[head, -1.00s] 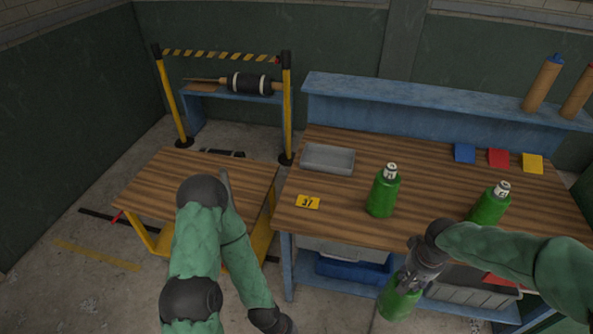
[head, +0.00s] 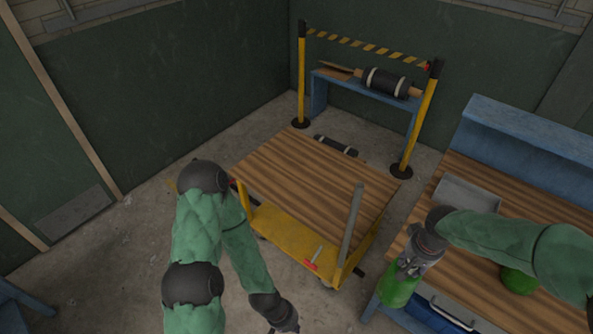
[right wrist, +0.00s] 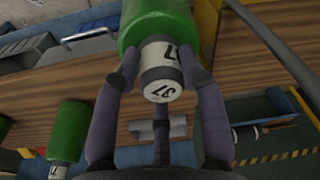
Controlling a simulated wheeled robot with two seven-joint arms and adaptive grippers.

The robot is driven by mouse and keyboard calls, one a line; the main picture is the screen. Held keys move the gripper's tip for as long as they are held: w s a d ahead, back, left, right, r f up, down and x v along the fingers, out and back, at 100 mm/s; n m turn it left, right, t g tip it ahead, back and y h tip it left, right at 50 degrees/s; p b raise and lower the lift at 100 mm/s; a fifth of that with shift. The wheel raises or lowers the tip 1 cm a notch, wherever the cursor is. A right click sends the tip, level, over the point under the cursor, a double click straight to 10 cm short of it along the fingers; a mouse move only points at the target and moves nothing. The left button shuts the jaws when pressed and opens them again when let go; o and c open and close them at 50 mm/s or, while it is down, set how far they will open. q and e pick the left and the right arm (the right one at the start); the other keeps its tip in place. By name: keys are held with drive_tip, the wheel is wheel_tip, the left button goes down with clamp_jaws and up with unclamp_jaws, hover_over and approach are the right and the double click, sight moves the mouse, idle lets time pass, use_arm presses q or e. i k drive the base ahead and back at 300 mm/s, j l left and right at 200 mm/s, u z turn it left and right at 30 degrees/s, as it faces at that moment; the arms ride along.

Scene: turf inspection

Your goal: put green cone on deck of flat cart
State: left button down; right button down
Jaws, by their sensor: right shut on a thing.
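The green cone (head: 398,290), bottle-like with a white numbered neck, hangs from my right gripper (head: 412,264). In the right wrist view, the fingers of the right gripper (right wrist: 160,72) close around the white neck, with the green body (right wrist: 158,20) beyond. The flat cart has a striped wooden deck (head: 310,178) that is bare, over a yellow lower frame. The held cone is right of the cart, near the workbench's left front corner. My left gripper (head: 285,320) is low at the bottom edge, partly cut off, its fingers unclear.
The workbench (head: 470,275) stands right of the cart, with a grey tray (head: 467,193) on it. Another green cone (head: 518,280) is partly hidden by my right arm. A grey upright bar (head: 351,225) rises at the cart's near right corner. Yellow barrier posts (head: 417,120) stand behind the cart.

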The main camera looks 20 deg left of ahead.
sight(313, 187)
drive_tip(key=i+j+u, duration=0.15)
drive_tip(key=u, duration=0.35)
drive_tip(key=i+j+u, duration=0.2)
drive_tip(key=u, duration=0.3)
drive_tip(key=i+j+u, duration=0.15)
drive_tip(key=u, duration=0.3)
drive_tip(key=i+j+u, duration=0.15)
drive_tip(key=i+u, duration=0.15)
drive_tip(key=i, duration=0.25)
drive_tip(key=i+u, duration=0.3)
drive_tip(key=i, duration=0.2)
drive_tip(key=i+z, duration=0.45)
drive_tip(key=i+j+z, duration=0.1)
drive_tip(key=i+z, duration=0.15)
drive_tip(key=z, duration=0.2)
drive_tip(key=i+l+z, duration=0.1)
drive_tip(key=z, duration=0.35)
drive_tip(key=i+z, duration=0.4)
drive_tip(key=i+j+z, duration=0.1)
drive_tip(key=z, duration=0.35)
